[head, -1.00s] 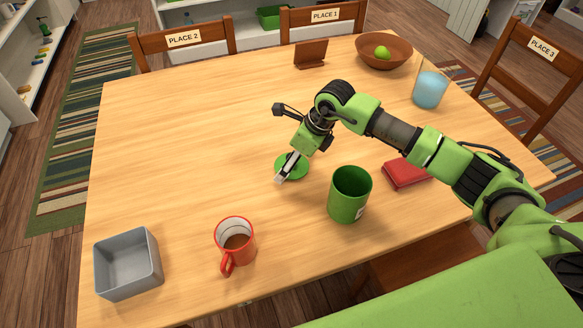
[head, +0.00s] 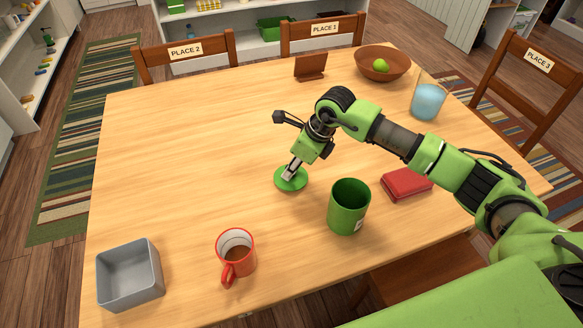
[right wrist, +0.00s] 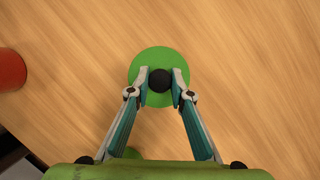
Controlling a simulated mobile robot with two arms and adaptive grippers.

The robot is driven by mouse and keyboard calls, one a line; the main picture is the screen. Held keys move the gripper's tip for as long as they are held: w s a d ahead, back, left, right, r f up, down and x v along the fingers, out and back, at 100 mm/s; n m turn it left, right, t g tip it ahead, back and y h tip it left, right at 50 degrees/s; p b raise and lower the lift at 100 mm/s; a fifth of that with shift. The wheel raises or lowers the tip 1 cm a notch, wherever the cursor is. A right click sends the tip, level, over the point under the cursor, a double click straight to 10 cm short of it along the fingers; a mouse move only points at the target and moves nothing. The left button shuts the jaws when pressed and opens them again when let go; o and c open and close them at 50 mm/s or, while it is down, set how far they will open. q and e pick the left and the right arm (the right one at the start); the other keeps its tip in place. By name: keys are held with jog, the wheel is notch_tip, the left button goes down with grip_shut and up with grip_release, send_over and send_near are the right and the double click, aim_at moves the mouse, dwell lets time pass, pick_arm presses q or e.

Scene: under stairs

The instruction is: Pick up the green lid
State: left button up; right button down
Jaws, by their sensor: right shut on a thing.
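The green lid (head: 291,181) is a flat round disc on the wooden table, left of and behind the green canister (head: 348,207). In the right wrist view the lid (right wrist: 159,61) has a black knob (right wrist: 159,80) at its middle. My right gripper (head: 288,175) is over the lid, and in the right wrist view its two fingertips (right wrist: 160,82) are closed on the knob from both sides. I cannot tell whether the lid touches the table. The canister stands upright with its top open. My left gripper is not in view.
A red mug (head: 236,257) and a grey box (head: 130,275) stand at the front left. A red book-like thing (head: 407,184) lies right of the canister. A brown bowl (head: 383,64) and a blue jar (head: 427,101) are at the back right. The table's left half is mostly clear.

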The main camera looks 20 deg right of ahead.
pick_arm(q)
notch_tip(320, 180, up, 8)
jog(key=p, duration=0.7)
jog(key=shift+p, duration=0.3)
pick_arm(e)
jog(key=s+a+r, duration=0.5)
jog(key=s+r, duration=0.6)
jog(key=s, duration=0.1)
jog(key=shift+s+a, duration=0.2)
jog(key=shift+s, duration=0.1)
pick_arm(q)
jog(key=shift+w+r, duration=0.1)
